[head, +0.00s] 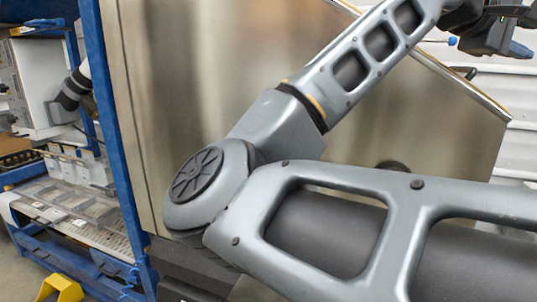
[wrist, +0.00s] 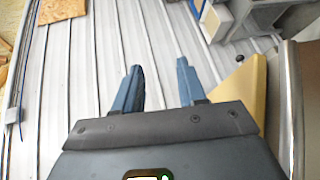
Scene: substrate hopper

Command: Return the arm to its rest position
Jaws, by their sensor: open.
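My gripper (wrist: 160,84) shows in the wrist view with its two blue fingers apart and nothing between them. Behind the fingers is a pale ribbed surface. In the head view my grey arm is bent at an elbow and crosses in front of a large brushed metal hopper (head: 190,80). The forearm rises to the upper right. The gripper end is partly cut off at the top right corner, and a blue finger (head: 519,49) shows there. The fingers touch nothing that I can see.
A blue-framed rack (head: 110,130) with trays and boxes stands at the left. A yellow object (head: 62,288) is on the floor at bottom left. In the wrist view, a cream panel (wrist: 240,95) and a metal edge (wrist: 300,100) lie close right of the gripper. A wooden board (wrist: 62,10) is at top left.

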